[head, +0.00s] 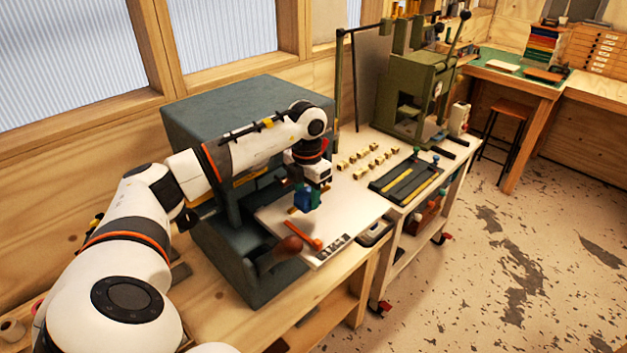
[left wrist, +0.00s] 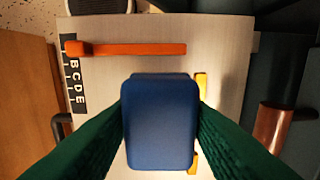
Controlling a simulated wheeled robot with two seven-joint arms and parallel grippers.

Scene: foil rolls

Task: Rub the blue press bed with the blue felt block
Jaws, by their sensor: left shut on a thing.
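My left gripper (head: 310,190) is shut on the blue felt block (head: 304,200), over the bed of the blue-grey press. In the left wrist view the block (left wrist: 160,122) sits between two green fingers and hides part of the bed behind it. The press bed (head: 350,205) is a pale flat plate with a lettered strip along one edge; it also fills much of the left wrist view (left wrist: 225,50). I cannot tell whether the block touches the bed. My right gripper is not in view.
An orange bar (head: 303,235) and small yellow-orange pieces (left wrist: 201,85) lie on the bed. A brown handle (head: 288,248) sticks out at the press's front. A white table (head: 360,150) to the right holds brass blocks, a dark tray and a green press (head: 415,95).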

